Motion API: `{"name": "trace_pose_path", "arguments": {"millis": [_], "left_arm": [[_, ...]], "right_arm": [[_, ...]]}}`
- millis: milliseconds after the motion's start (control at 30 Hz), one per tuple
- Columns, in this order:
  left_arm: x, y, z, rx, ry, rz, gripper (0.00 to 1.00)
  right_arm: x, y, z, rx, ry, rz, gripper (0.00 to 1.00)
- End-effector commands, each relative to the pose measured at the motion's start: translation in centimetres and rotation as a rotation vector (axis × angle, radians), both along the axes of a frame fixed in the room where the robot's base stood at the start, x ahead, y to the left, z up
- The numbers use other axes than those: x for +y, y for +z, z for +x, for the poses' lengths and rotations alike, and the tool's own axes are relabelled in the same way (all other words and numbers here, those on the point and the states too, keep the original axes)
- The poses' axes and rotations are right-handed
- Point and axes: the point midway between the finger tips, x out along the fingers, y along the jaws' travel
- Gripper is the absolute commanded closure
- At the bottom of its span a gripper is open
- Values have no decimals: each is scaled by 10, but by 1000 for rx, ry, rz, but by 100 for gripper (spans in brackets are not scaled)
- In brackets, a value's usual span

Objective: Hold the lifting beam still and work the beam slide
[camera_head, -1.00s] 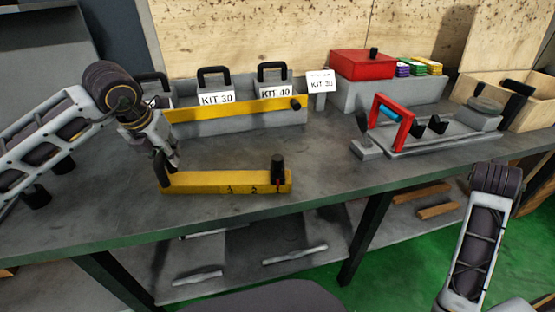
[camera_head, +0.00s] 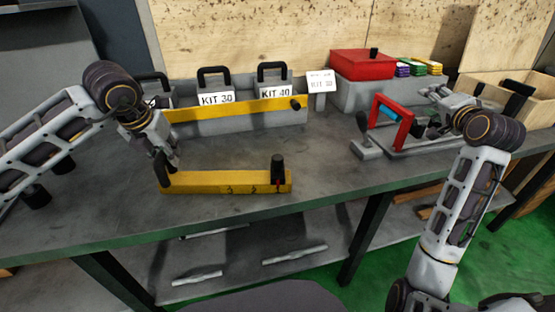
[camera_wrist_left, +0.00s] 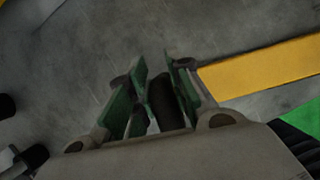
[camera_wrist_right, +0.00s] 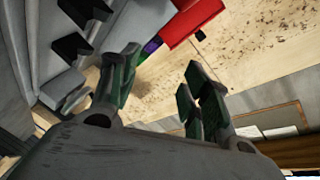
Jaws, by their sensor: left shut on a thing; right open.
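The yellow lifting beam (camera_head: 215,183) lies near the front of the bench, with numbers on its front face. The beam slide, a black knob (camera_head: 277,165) with a red pointer below it, stands at the beam's right end. My left gripper (camera_head: 167,165) is shut on the upright black handle at the beam's left end; the handle (camera_wrist_left: 165,100) shows between its fingers in the left wrist view. My right gripper (camera_head: 440,95) is open and empty, raised above the grey fixture at the right. It also shows in the right wrist view (camera_wrist_right: 160,85), its fingers apart.
A grey rack with kit boxes (camera_head: 215,98) and a yellow bar (camera_head: 235,107) stands behind the beam. A red frame (camera_head: 405,122) on a grey fixture and a red box (camera_head: 362,64) stand at right. The bench between beam and red frame is clear.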

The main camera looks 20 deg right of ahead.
Motion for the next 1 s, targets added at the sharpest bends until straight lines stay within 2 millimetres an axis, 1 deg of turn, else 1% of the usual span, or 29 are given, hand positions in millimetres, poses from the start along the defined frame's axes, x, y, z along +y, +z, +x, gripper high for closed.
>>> {"name": "trace_pose_path", "arguments": {"millis": [33, 200, 500, 800, 1000], "left_arm": [[-1, 0, 0, 0, -2, -1, 100], [-1, 0, 0, 0, -2, -1, 100], [-1, 0, 0, 0, -2, -1, 100], [-1, 0, 0, 0, -1, -1, 100], [-1, 0, 0, 0, -1, -1, 100]], "right_arm": [[10, 6, 5, -32, 31, 41, 53], [45, 24, 21, -125, 148, 197, 53], [110, 53, 36, -230, 362, 486, 53], [175, 74, 38, -254, 582, 788, 53], [216, 80, 31, -213, 717, 1000, 53]]}}
